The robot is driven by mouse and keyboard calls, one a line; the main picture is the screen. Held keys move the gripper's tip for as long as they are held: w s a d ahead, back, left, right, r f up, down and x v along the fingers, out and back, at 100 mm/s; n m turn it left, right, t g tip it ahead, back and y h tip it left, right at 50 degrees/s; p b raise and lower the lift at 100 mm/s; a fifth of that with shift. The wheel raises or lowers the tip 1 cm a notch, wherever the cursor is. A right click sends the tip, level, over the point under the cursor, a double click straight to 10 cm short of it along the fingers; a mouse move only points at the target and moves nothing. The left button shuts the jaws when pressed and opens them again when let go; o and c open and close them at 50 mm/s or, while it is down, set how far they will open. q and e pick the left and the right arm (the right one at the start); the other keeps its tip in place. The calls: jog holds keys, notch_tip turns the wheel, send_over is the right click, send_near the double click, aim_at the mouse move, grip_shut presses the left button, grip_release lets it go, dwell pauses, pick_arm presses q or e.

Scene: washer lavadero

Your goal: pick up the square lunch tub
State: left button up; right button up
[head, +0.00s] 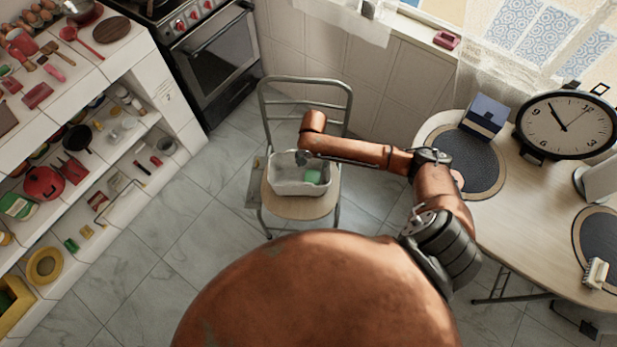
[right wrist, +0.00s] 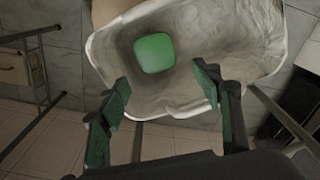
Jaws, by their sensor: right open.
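The square lunch tub (head: 312,176) is green with rounded corners and lies inside a white basin (head: 291,187) on a chair. In the right wrist view the tub (right wrist: 154,53) rests on the bottom of the basin (right wrist: 245,58). My right gripper (right wrist: 163,84) is open and empty, with its two green-padded fingers apart. Its fingertips are over the near part of the basin, with the tub beyond them and between their lines. In the head view my right arm reaches over the basin and partly hides it. My left gripper is not in view.
The metal-framed chair (head: 325,207) stands on the tiled floor. A round table (head: 437,125) with a clock (head: 567,124) is at the right. White shelves (head: 135,75) with kitchenware are at the left, and an oven (head: 218,55) is behind. Floor between shelves and chair is clear.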

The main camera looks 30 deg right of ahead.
jog(key=b, duration=0.2)
send_over(313, 177)
notch_tip(313, 177, down, 4)
jog(key=shift+w+f, duration=0.15)
jog(key=shift+f+b, duration=0.5)
jog(key=shift+f, duration=0.65)
notch_tip(313, 177, down, 6)
jog(key=b, duration=0.3)
jog(key=shift+r, duration=0.2)
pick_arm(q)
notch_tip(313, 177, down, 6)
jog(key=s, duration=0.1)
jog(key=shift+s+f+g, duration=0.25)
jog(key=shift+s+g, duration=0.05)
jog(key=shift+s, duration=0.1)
pick_arm(e)
jog(key=shift+r, duration=0.1)
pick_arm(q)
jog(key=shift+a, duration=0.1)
pick_arm(e)
jog(key=shift+c, duration=0.2)
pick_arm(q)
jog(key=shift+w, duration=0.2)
pick_arm(e)
jog(key=c, duration=1)
